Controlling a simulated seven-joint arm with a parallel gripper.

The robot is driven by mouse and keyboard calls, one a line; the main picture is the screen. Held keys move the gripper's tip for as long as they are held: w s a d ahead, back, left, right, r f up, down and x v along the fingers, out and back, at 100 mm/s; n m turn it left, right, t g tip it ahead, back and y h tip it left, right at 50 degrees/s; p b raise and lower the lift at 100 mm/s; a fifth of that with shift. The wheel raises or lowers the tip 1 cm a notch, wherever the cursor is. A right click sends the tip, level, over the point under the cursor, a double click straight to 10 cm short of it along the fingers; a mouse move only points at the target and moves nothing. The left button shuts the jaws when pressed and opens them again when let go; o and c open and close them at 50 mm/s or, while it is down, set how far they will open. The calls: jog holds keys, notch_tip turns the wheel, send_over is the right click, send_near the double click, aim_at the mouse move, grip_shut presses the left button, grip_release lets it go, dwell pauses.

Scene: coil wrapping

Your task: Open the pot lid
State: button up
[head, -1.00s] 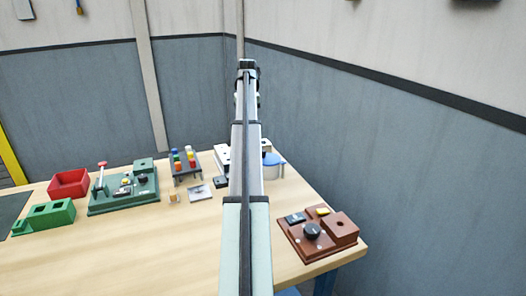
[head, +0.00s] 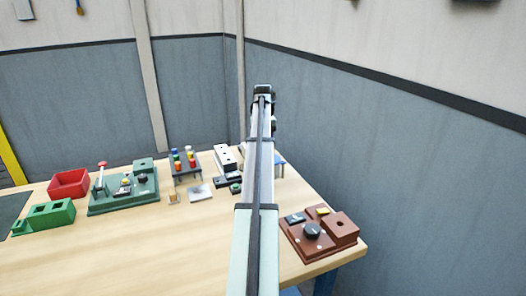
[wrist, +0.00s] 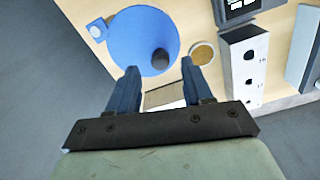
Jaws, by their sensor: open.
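The pot lid (wrist: 140,35) is a round blue disc with a dark round knob (wrist: 161,57), seen from above in the wrist view. My gripper (wrist: 160,72) is open, its two blue fingers pointing toward the lid. The knob appears between and just beyond the fingertips, with nothing held. I cannot tell how far above the lid the fingers are. In the head view my arm hides most of the pot; only a small blue part (head: 280,160) shows at its right.
A white block with holes (wrist: 245,68) stands right of the lid, near a small round tan-topped piece (wrist: 202,53). In the head view, a brown device (head: 318,236) sits at the right table edge. A green device (head: 124,195) and red bin (head: 69,183) stand left.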

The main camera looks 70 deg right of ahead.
jog(key=shift+f, duration=1.8)
grip_shut()
